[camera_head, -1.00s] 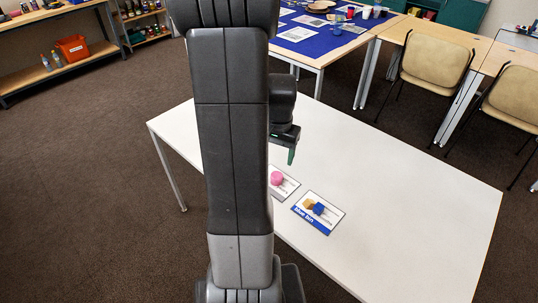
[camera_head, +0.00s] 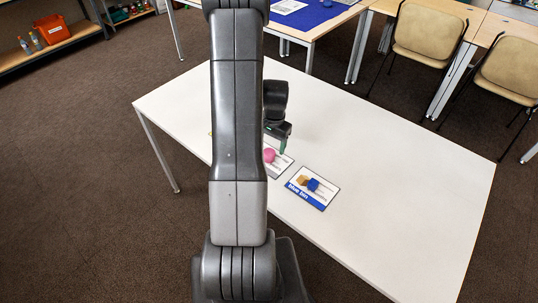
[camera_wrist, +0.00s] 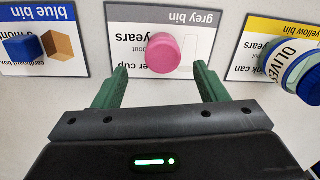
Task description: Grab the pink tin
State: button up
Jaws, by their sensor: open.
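The pink tin (camera_wrist: 163,53) stands on the grey bin card (camera_wrist: 122,68) in the wrist view. In the head view the pink tin (camera_head: 269,156) shows just right of my arm, partly hidden by it. My gripper (camera_wrist: 151,78) is open, its two green fingers spread to the left and right of the tin's near side. The tin lies slightly beyond the fingertips, roughly centred between them, and nothing is held. In the head view my gripper (camera_head: 281,146) is close above the tin.
The blue bin card (camera_wrist: 70,62) bears a blue block (camera_wrist: 22,48) and a brown box (camera_wrist: 57,43). The yellow bin card (camera_wrist: 262,50) bears an olives can (camera_wrist: 304,75). The white table (camera_head: 400,190) is clear on its right. Chairs (camera_head: 435,35) stand behind.

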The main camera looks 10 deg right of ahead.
jog(key=shift+w+a+f+p, duration=0.1)
jog(key=shift+f+p, duration=0.1)
jog(key=shift+f, duration=0.7)
jog(key=shift+a+f+p, duration=0.15)
jog(key=shift+f+p, duration=0.1)
jog(key=shift+f, duration=0.65)
jog(key=shift+w+a+f+p, duration=0.1)
jog(key=shift+f+p, duration=0.1)
jog(key=shift+f, duration=0.7)
jog(key=c, duration=1.1)
jog(key=shift+r, duration=0.1)
